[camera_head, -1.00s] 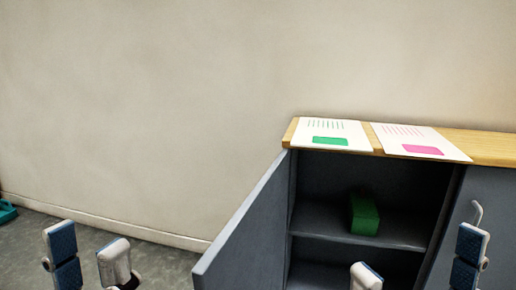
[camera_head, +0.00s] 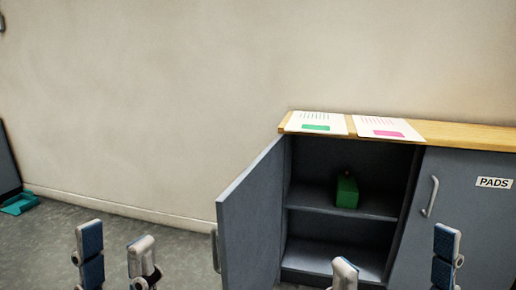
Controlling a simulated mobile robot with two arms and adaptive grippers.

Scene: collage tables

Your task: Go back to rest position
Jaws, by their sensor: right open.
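My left gripper (camera_head: 115,255) shows at the bottom left, its two fingers upright and well apart, with nothing between them. My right gripper (camera_head: 395,262) shows at the bottom right, its fingers wide apart and empty, in front of the cabinet. The grey cabinet (camera_head: 465,225) stands at the right with its left door (camera_head: 250,215) swung open and its right door shut. A green box (camera_head: 347,191) sits on the inner shelf (camera_head: 310,200). Neither gripper appears to touch anything.
Two printed sheets, one with a green block (camera_head: 316,121) and one with a pink block (camera_head: 378,127), lie on the wooden cabinet top (camera_head: 455,135). The open door's edge juts out between the grippers. A teal object (camera_head: 20,203) lies on the floor at far left.

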